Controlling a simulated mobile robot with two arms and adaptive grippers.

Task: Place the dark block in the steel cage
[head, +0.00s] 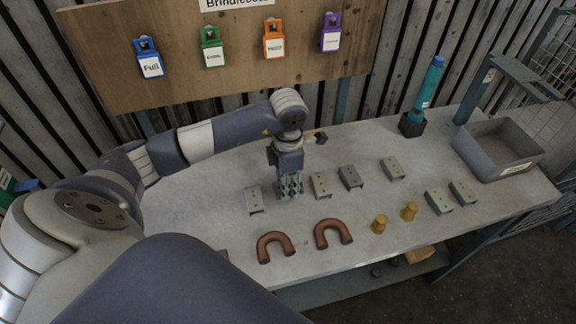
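Several small block-like parts lie on the grey workbench (215,190). The darkest one is a dark grey block (350,177), right of my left gripper (289,193) and apart from it. My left gripper points straight down close to the bench top, between a light grey block (254,200) and a brownish-grey block (320,185). Whether its fingers are open or shut, or hold anything, is unclear at this size. Wire mesh (558,122) shows at the right edge, possibly part of the steel cage, cut off by the frame. My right gripper is out of view.
Two brown U-shaped parts (333,233) and two yellow pieces (409,211) lie along the front. More grey blocks (438,201) lie to the right. A grey bin (497,150) and a teal bottle (430,82) in a dark holder stand at the back right. Coloured tags hang on a wooden board (110,60).

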